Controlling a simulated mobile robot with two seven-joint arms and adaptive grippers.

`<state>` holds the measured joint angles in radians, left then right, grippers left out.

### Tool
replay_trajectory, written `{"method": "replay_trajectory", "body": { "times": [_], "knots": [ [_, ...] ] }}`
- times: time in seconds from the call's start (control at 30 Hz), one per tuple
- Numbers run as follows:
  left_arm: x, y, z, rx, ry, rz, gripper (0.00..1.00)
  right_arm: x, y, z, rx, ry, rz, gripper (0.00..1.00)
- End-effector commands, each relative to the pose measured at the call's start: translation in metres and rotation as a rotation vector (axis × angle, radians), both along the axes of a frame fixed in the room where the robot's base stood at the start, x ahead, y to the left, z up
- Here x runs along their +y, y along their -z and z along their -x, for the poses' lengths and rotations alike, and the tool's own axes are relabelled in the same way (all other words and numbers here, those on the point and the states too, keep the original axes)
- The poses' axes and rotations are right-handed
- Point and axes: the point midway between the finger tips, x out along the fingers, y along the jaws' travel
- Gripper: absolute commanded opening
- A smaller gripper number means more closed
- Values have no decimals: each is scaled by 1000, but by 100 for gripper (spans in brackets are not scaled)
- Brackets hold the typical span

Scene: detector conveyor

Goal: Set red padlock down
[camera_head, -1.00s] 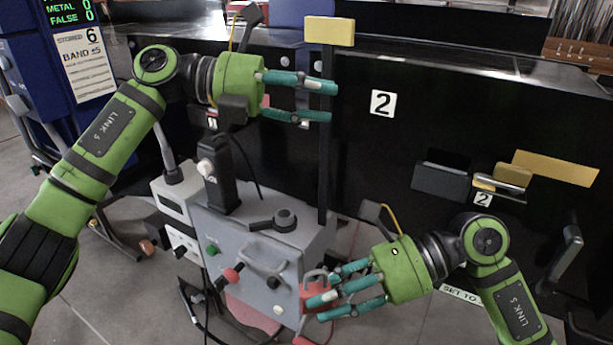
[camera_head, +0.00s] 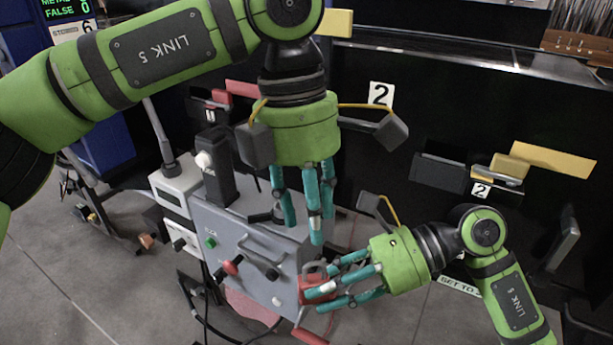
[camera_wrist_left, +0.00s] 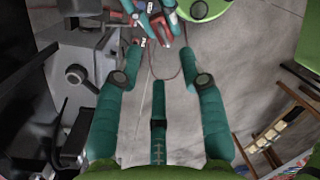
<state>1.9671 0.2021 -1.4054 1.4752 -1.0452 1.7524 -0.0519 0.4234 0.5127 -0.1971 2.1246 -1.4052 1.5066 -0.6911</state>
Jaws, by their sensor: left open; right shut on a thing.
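The red padlock (camera_head: 306,286), with a grey shackle on top, is in my right gripper (camera_head: 322,288), beside the front right edge of the grey control box (camera_head: 228,236). The teal fingers are shut on it and cover part of its body. My left gripper (camera_head: 308,220) is open and empty, pointing down just above the padlock and the right gripper. In the left wrist view its spread fingers (camera_wrist_left: 160,85) have floor between them. Red shows near the right gripper's fingers at the top of that view. I cannot tell whether the padlock touches the box.
The box carries a black upright post (camera_head: 218,172), a green button (camera_head: 211,242), a red knob (camera_head: 232,266) and a bar handle. A grey tray (camera_head: 440,175) sits right.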

Motion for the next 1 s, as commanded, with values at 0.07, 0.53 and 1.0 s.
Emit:
{"method": "replay_trajectory", "body": {
  "times": [0.07,0.53,1.0],
  "knots": [
    [-1,17,3,3,3,0,40,0,0,0,0,0,-1,0],
    [-8,68,9,2,0,3,40,0,0,0,0,0,-1,0],
    [-8,69,9,1,0,3,0,0,0,0,-1,0,-1,0]
  ]
}}
